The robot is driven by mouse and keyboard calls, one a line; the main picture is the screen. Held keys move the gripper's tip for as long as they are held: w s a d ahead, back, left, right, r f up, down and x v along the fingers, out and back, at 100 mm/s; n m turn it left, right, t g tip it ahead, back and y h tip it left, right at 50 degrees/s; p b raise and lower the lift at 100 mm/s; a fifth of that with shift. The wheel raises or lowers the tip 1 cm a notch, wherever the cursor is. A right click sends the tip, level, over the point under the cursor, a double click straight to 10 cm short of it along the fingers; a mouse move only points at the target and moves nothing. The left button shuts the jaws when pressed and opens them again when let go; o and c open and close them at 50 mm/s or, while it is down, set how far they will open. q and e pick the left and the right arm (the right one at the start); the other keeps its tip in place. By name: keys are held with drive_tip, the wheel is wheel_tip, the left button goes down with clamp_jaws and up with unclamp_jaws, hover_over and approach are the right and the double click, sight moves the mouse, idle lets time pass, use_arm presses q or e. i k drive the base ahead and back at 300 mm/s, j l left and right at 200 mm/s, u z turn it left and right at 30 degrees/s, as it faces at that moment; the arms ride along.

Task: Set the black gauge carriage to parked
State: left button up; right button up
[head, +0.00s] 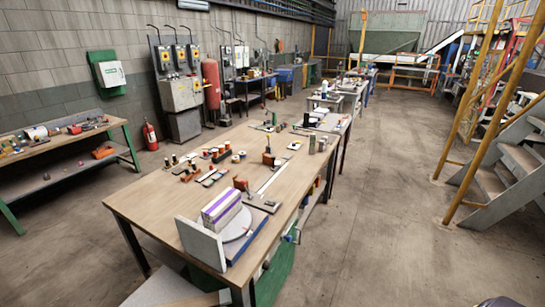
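I cannot single out the black gauge carriage for certain at this size. A pale straight strip (272,179) lies along the wooden workbench (150,198). A small orange-brown block with a dark upright knob (268,158) stands by the strip's far end. A dark flat plate (262,203) lies at its near end, beside a small dark red knob-like piece (240,184). Neither gripper shows in the head view.
Several small dark and orange parts (187,172) lie on the bench's left half. Two grey cylinders (316,144) stand near its right edge. A green-legged side table (60,150) is at the left. Yellow-railed stairs (500,165) stand at the right, with open floor (385,190) between.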

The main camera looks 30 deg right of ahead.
sight(276, 165)
drive_tip(key=i+l+u, duration=0.1)
drive_tip(key=l, duration=0.4)
drive_tip(key=i+l+u, duration=0.1)
drive_tip(key=l, duration=0.4)
drive_tip(key=i+l+u, duration=0.1)
drive_tip(key=l, duration=0.4)
drive_tip(key=i+l+u, duration=0.1)
drive_tip(key=l, duration=0.45)
drive_tip(key=i, duration=0.1)
